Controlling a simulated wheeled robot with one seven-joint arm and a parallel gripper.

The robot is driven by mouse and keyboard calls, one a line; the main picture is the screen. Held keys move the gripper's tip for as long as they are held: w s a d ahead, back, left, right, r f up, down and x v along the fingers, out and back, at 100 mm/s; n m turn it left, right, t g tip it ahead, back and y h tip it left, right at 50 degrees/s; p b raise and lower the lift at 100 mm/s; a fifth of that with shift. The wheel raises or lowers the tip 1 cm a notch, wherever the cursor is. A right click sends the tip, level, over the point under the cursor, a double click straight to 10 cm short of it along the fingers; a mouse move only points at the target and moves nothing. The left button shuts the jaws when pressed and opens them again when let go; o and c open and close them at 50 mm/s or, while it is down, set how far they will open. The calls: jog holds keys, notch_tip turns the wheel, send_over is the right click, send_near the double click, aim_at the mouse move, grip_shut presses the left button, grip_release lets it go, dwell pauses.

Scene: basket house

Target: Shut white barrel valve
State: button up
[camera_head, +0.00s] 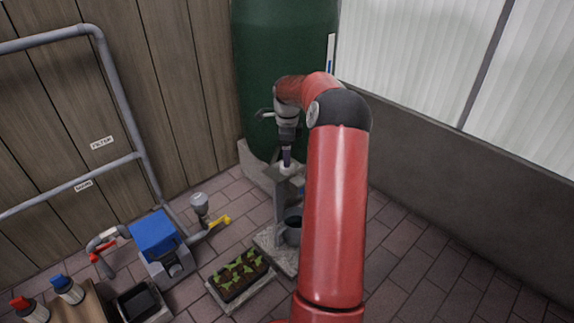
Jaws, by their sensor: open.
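The large green barrel (270,50) stands against the back corner, partly covered by my red arm. My gripper (287,160) points down in front of the barrel, above a grey stand (280,205). A small pale part (286,171) shows right at the fingertips, on top of the stand; I cannot tell whether it is the white barrel valve or whether the fingers touch it. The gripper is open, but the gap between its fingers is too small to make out. My arm hides the area to the right of the stand.
A dark bucket (293,229) sits by the stand. A seedling tray (240,277), a blue-topped pump (155,236) and a yellow-handled valve (221,221) lie to the left. Grey pipes (120,95) run along the wooden wall. The brick floor at right is clear.

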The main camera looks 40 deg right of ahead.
notch_tip(320, 180, down, 5)
jog(key=shift+f+b, duration=0.1)
jog(key=shift+b, duration=0.2)
jog(key=c, duration=1)
